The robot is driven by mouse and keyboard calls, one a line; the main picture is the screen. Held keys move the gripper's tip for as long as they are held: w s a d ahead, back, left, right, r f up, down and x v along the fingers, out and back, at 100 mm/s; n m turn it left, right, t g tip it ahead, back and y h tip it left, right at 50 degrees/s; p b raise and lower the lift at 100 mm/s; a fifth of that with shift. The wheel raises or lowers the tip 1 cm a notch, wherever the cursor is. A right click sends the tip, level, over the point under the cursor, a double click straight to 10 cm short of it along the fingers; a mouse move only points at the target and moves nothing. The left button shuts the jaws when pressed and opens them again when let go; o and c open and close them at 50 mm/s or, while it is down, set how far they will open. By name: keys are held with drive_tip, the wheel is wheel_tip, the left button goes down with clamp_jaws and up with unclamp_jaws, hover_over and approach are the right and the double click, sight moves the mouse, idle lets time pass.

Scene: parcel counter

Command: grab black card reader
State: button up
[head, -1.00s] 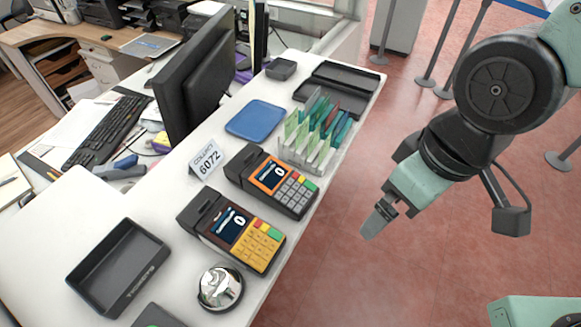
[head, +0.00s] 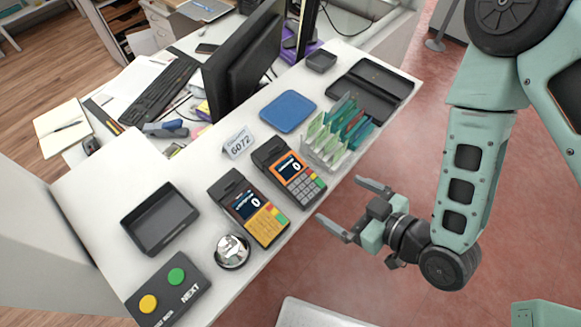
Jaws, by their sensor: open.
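Two dark card readers lie side by side on the white counter in the head view. One card reader (head: 290,172) has an orange screen frame and grey keys. The other card reader (head: 250,208) has a dark screen frame and yellow keys. Both screens show 0. My gripper (head: 340,204) is open and empty, its two fingers spread and pointing left toward the counter. It appears over the floor just off the counter's right edge, apart from both readers, with the orange-framed one nearer.
A silver bell (head: 232,251) stands below the yellow-keyed reader. A card rack (head: 338,135) stands above the orange-framed one, near the counter edge. A blue tray (head: 288,111), a number sign (head: 238,145), a black tray (head: 160,218) and a button box (head: 168,290) surround them.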

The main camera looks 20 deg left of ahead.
sight(314, 190)
drive_tip(key=b+x, duration=0.7)
drive_tip(key=b, duration=0.1)
drive_tip(key=shift+a+f, duration=0.1)
drive_tip(key=shift+a, duration=0.15)
drive_tip(key=w+a+b, duration=0.1)
drive_tip(key=b, duration=0.5)
drive_tip(key=shift+f, duration=0.2)
drive_tip(key=shift+a+f+b, duration=0.1)
drive_tip(key=shift+a+b, duration=0.05)
drive_tip(key=shift+b, duration=0.85)
drive_tip(key=b, duration=0.4)
drive_tip(key=shift+a+f, duration=0.15)
